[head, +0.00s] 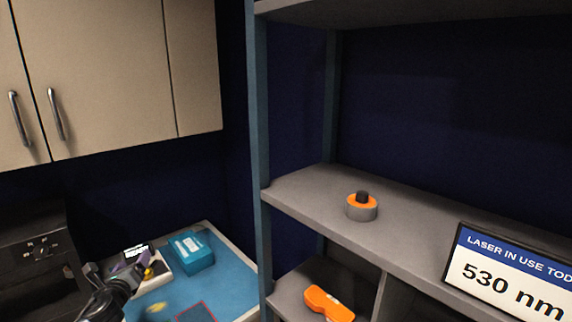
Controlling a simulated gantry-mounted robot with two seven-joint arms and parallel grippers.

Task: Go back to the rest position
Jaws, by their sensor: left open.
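My left gripper (134,272) shows at the lower left, above the blue-topped bench, with its dark arm coming in from the bottom left. It is open, and I see nothing held in it. My right gripper is out of view.
A grey shelf unit (300,190) with blue posts stands at the right. It holds an orange-and-grey round part (362,207), an orange tool (329,304) and a laser sign (510,275). A teal box (192,253) sits on the bench (222,277). Beige cabinets (100,70) hang upper left.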

